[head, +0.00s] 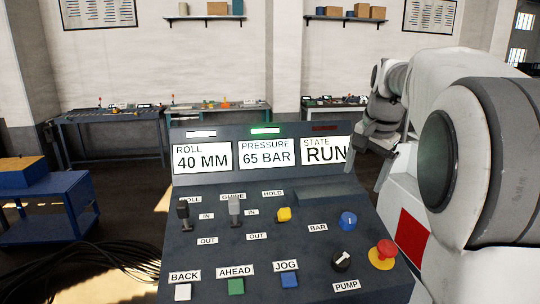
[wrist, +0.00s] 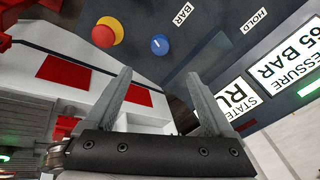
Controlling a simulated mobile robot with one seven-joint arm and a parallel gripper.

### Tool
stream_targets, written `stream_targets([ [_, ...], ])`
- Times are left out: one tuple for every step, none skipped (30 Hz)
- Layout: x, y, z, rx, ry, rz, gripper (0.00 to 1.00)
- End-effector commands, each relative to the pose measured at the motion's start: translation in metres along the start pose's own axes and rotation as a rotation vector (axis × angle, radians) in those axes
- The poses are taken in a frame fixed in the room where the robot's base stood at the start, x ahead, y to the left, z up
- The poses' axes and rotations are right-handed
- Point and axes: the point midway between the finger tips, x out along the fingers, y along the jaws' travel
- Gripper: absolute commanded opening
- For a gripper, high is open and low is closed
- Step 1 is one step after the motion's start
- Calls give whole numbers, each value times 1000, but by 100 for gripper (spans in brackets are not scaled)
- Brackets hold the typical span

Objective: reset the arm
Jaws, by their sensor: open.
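My gripper (head: 372,165) hangs at the right edge of the control console (head: 320,237) in the head view, beside the RUN display. In the wrist view my gripper (wrist: 165,95) has its two grey fingers apart with nothing between them. My white arm reaches in from the right side of the head view. The console's displays read ROLL 40 MM (head: 203,158), PRESSURE 65 BAR (head: 266,153) and STATE RUN (head: 325,151). A green lamp (head: 265,131) is lit above the pressure display.
A blue cart (head: 45,212) stands at left. Cables (head: 100,256) lie on the floor. Workbenches (head: 110,120) line the wall.

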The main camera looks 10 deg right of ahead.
Motion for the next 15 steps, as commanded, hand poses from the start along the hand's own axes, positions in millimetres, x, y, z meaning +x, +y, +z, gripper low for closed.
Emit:
stream_targets([
  [-5,2,7,-18,-2,-8,88],
  [-8,3,12,-33,-3,-13,88],
  [-12,5,22,-60,-5,-22,88],
  [-15,7,30,-83,-7,-29,88],
  [-19,10,39,-109,-9,-37,88],
  [-24,14,52,-148,-11,-47,88],
  [-27,17,62,-179,-11,-55,88],
  [-30,21,72,-211,-10,-62,88],
  [-34,26,86,-254,-11,-70,88],
  [-36,30,97,-287,-10,-77,88],
  [-38,34,107,-320,-8,-84,88],
  [-40,40,122,-364,-7,-91,88],
  [-42,44,132,-398,-4,-96,88],
  [-43,49,142,-431,-1,-101,88],
  [-44,56,156,-477,4,-106,88],
])
